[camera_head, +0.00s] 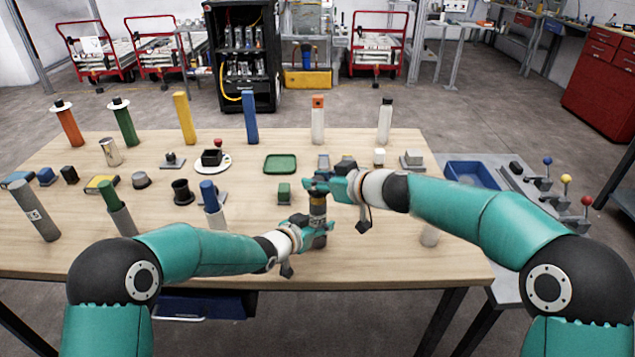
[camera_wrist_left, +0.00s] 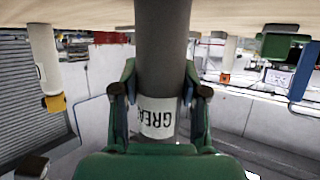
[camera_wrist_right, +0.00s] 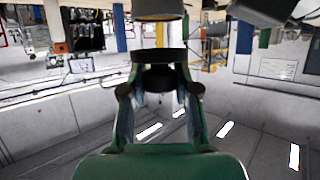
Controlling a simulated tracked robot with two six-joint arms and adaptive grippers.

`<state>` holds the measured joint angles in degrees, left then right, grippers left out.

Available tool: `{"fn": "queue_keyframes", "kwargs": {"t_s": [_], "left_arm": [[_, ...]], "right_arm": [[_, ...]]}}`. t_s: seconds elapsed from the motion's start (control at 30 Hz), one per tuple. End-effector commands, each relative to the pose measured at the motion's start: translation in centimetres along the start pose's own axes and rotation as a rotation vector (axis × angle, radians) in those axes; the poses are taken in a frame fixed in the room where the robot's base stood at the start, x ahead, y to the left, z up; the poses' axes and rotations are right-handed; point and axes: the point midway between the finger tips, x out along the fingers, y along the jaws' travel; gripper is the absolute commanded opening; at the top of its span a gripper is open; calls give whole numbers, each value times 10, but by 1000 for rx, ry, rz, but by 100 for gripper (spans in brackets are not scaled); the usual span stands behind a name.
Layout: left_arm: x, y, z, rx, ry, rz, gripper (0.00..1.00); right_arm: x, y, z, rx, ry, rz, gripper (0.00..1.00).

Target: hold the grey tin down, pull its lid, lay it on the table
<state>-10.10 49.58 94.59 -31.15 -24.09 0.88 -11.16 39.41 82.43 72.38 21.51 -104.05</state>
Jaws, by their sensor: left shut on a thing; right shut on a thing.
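The grey tin (camera_head: 318,208) stands upright near the table's front edge. My left gripper (camera_head: 311,232) is shut around its body. In the left wrist view the tin (camera_wrist_left: 163,60) shows between the fingers with part of its "GREASE" label. My right gripper (camera_head: 325,187) is just above the tin. In the right wrist view the fingers are shut on the knob of the black lid (camera_wrist_right: 158,55). A gap shows between the lid and a grey rounded end, apparently the tin's top (camera_wrist_right: 158,10), so the lid looks apart from the tin.
A green block (camera_head: 284,192) and a green tray (camera_head: 280,164) lie left of and behind the tin. Small blocks stand close behind my right gripper. Cups and cylinders crowd the left of the wooden table (camera_head: 375,260). Bare wood lies in front right.

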Motion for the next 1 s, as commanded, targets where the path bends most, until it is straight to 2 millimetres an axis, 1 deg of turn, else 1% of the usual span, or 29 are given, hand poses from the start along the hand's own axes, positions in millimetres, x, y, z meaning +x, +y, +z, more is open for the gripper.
{"fn": "queue_keyframes", "kwargs": {"t_s": [0.37, 0.8, 1.0], "left_arm": [[0, 0, 1, 0, -1, 0, 8], [0, 0, 1, 0, -1, 0, 8], [0, 0, 1, 0, -1, 1, 8]], "right_arm": [[0, 0, -1, -1, 1, 1, 0], [-10, 0, -23, -1, 2, 0, 0], [-12, 0, -28, 0, 1, 1, 0]]}}
